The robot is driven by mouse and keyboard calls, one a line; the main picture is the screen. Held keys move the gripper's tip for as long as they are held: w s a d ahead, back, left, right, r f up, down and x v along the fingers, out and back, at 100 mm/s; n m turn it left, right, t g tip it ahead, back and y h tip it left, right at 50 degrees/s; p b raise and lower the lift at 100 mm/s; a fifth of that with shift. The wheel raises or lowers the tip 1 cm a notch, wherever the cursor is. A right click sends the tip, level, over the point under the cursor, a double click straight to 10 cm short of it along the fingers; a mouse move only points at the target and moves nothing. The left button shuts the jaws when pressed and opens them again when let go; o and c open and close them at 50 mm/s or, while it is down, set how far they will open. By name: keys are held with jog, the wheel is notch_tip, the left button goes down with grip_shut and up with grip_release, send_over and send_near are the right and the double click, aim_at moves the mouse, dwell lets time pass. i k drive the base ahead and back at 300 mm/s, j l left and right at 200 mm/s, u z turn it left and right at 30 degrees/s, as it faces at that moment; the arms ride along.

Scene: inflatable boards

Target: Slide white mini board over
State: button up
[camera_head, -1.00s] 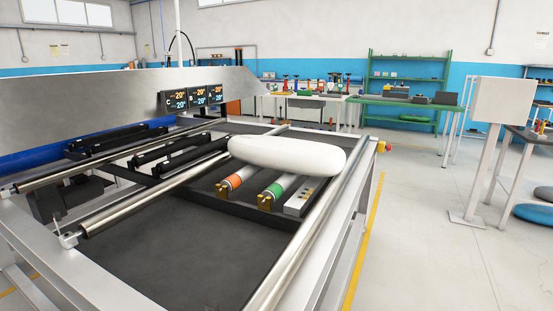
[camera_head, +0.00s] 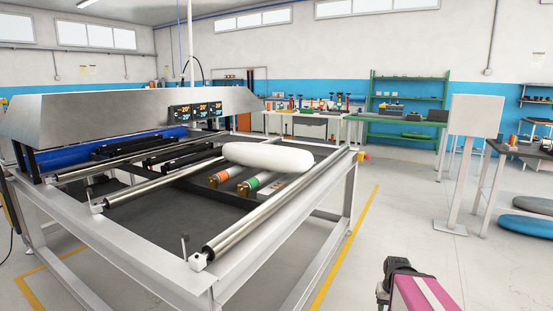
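The white mini board (camera_head: 267,157) is a rounded, puffy white slab. It rests near the far right end of the machine frame, across the top of the rollers and beside the right-hand long steel roller (camera_head: 270,215). No gripper fingers show in the head view, and nothing touches the board from my side.
The large steel roller machine (camera_head: 130,262) fills the left and middle. A pink and black part, possibly mine, shows at bottom right. The grey floor (camera_head: 385,225) right of the machine is mostly clear.

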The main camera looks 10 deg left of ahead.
aim_at(279, 159)
jog(key=u, duration=0.95)
